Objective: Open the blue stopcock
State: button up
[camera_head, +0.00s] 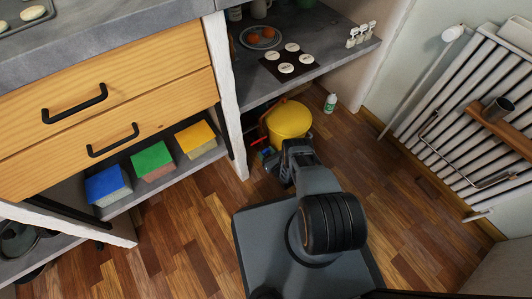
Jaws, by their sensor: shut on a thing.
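A small blue part, which looks like the blue stopcock (267,152), shows low under the counter, left of the yellow bucket. A small red part (262,141) is just above it in the picture. My gripper (275,159) reaches into the opening under the shelf, with its tip right at the blue part. It looks shut on the blue stopcock. The fingers hide much of the stopcock, and its handle angle cannot be told at this size.
A yellow bucket (289,119) stands close behind and right of my gripper. A white masonry post (226,100) stands to the left. A small bottle (330,103) is on the floor. A towel radiator (470,110) is on the right wall. Wooden floor (385,190) is clear at right.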

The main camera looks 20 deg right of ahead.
jog(key=shift+s+f, duration=0.1)
jog(key=o, duration=0.9)
